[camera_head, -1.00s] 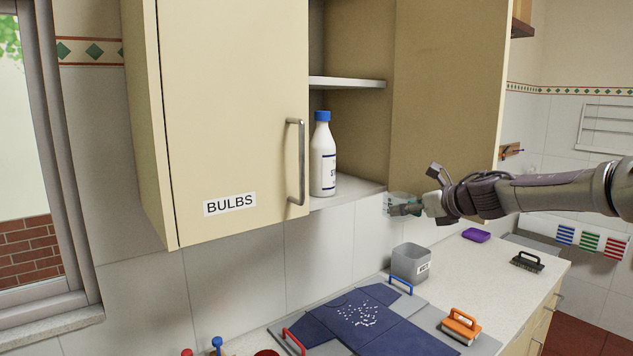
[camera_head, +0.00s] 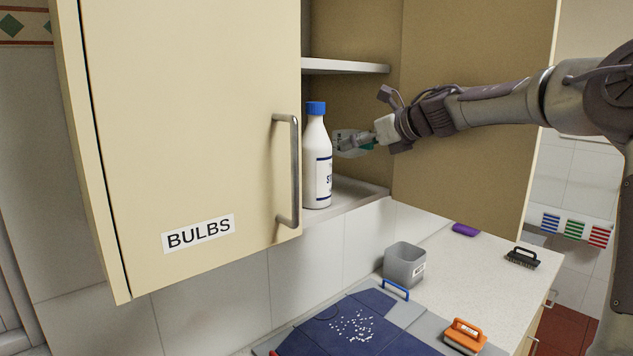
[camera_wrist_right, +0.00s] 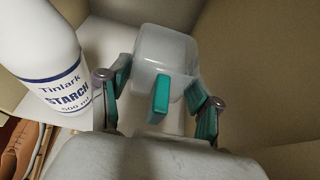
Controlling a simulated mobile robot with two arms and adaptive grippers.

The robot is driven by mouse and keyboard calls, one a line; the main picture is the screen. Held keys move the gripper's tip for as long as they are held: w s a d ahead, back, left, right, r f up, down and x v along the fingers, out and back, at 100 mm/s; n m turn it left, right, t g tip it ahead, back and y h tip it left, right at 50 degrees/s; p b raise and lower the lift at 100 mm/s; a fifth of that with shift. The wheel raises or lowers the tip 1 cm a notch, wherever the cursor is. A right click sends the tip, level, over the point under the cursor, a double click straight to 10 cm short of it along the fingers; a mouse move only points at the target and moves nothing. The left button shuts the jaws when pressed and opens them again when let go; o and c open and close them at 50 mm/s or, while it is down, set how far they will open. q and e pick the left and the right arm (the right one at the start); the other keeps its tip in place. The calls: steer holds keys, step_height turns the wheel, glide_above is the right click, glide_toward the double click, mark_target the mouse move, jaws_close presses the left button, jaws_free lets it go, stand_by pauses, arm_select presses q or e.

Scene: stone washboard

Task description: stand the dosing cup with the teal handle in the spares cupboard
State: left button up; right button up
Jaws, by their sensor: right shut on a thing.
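The dosing cup (camera_head: 343,136) is translucent and pale. In the right wrist view the cup (camera_wrist_right: 170,62) shows a teal handle (camera_wrist_right: 160,95) between the fingers. My right gripper (camera_head: 362,143) is shut on the cup and holds it inside the open cupboard (camera_head: 350,190), above its bottom shelf, just right of and partly behind the starch bottle. The cup looks roughly upright. No label naming this open cupboard as spares is in view. My left gripper is not in view.
A white starch bottle (camera_head: 317,165) with a blue cap stands at the cupboard's front left. A shelf (camera_head: 345,66) is above. A shut door labelled BULBS (camera_head: 198,234) is left; an open door (camera_head: 470,165) is right. Below, a grey bin (camera_head: 404,265) stands on the counter.

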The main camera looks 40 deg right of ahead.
mark_target(362, 195)
steer(key=shift+s+a+f+p, duration=0.15)
steer(key=shift+s+f+p, duration=0.2)
steer(key=shift+f, duration=0.3)
steer(key=shift+s+a+f+p, duration=0.15)
steer(key=shift+s+f, duration=0.25)
steer(key=shift+f, duration=0.2)
steer(key=shift+s+f+p, duration=0.2)
steer(key=shift+s+f, duration=0.1)
steer(key=shift+f, duration=0.3)
steer(key=shift+s+f+p, duration=0.15)
steer(key=shift+s+f, duration=0.1)
steer(key=shift+f, duration=0.35)
steer(key=f, duration=0.1)
steer(key=w+f, duration=0.1)
steer(key=shift+f+p, duration=0.35)
steer(key=shift+f, duration=0.05)
steer(key=shift+d+f, duration=0.1)
steer(key=shift+f, duration=0.25)
steer(key=shift+s+r, duration=0.1)
steer(key=shift+s, duration=0.1)
steer(key=o, duration=0.6)
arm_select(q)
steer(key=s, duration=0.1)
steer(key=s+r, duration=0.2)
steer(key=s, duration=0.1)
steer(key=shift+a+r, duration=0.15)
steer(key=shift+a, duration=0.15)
